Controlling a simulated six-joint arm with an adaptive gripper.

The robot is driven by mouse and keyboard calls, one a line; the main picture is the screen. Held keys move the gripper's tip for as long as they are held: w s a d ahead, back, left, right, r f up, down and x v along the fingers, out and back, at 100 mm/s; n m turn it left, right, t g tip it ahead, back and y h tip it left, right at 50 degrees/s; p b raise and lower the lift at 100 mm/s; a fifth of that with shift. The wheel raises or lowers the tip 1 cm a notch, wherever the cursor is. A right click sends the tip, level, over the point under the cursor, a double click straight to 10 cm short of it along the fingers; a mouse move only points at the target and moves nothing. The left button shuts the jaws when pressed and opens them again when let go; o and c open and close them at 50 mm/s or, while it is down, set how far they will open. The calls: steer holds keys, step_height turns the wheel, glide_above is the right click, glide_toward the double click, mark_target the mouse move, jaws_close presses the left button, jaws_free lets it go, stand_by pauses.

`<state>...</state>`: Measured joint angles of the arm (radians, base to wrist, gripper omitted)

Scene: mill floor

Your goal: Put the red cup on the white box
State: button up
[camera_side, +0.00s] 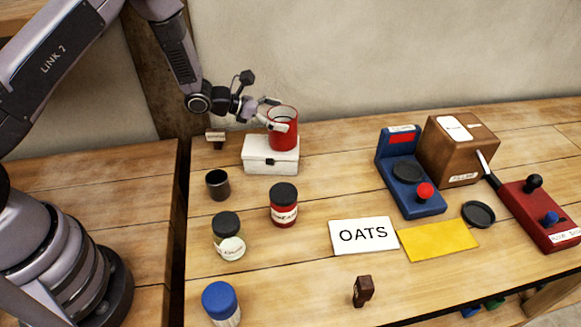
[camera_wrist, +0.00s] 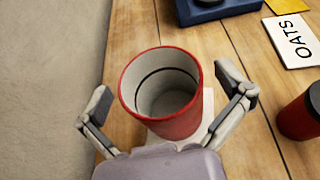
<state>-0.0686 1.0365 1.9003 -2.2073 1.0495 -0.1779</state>
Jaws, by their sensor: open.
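The red cup (camera_side: 284,137) stands upright on top of the white box (camera_side: 270,164) in the side view. The cup (camera_wrist: 184,126) is empty inside and fills the middle of the wrist view, with part of the white box (camera_wrist: 208,104) showing beside and beneath it. My gripper (camera_side: 277,113) is at the cup, coming from the left. In the wrist view my gripper (camera_wrist: 168,88) is open, with one finger on each side of the cup and a gap on both sides. The cup's underside is hidden.
A dark cup (camera_side: 217,184) and several lidded jars, one of them red (camera_side: 284,208), stand in front of the box. An OATS card (camera_side: 364,236), a yellow mat (camera_side: 438,241), a blue scale (camera_side: 408,180) and a wooden box (camera_side: 457,148) lie to the right. The wall is close behind.

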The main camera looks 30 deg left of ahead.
steer(key=shift+r, duration=0.2)
steer(key=s+a+r, duration=0.3)
steer(key=r, duration=0.6)
steer(key=s+d+r+m+g, duration=0.2)
steer(key=s+r+m+g, duration=0.1)
steer(key=s+r+m, duration=0.6)
steer(key=s+d+r+m+g, duration=0.35)
steer(key=s+r+m, duration=0.35)
steer(key=s, duration=0.3)
steer(key=s+a+r+m+t+y, duration=0.2)
steer(key=s+a+m+y, duration=0.7)
steer(key=s, duration=0.7)
steer(key=a+m, duration=0.2)
steer(key=a, duration=0.1)
steer(key=shift+s+a+r+y, duration=0.2)
steer(key=shift+s+r+y, duration=0.05)
steer(key=shift+r+y, duration=0.05)
